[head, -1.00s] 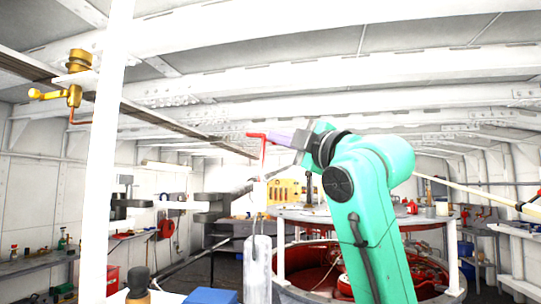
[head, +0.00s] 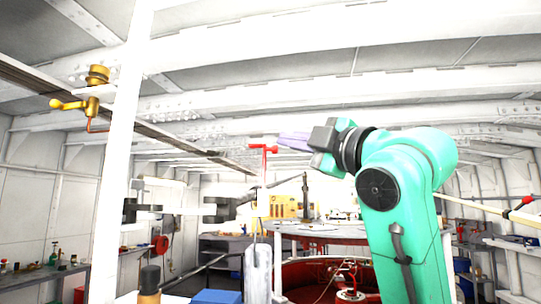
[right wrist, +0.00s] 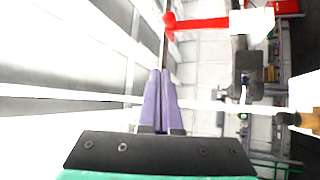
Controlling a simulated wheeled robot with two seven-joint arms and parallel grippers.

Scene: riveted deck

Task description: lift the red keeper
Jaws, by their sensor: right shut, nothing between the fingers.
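The red keeper (head: 263,148) is a small red T-shaped piece with a short crossbar, at the top of a thin upright near the middle of the head view. In the right wrist view the red keeper (right wrist: 203,23) is at the top, its rounded end just ahead of the fingers and to their right. My right gripper (head: 281,139) has purple fingers shut together with nothing between them. Its tips point left, just right of the keeper's crossbar, and look apart from it. The shut fingers also show in the right wrist view (right wrist: 161,72). My left gripper is not in view.
A white post (head: 122,160) stands at the left, with a brass valve (head: 97,78) by it. A blue box (head: 216,297) is below.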

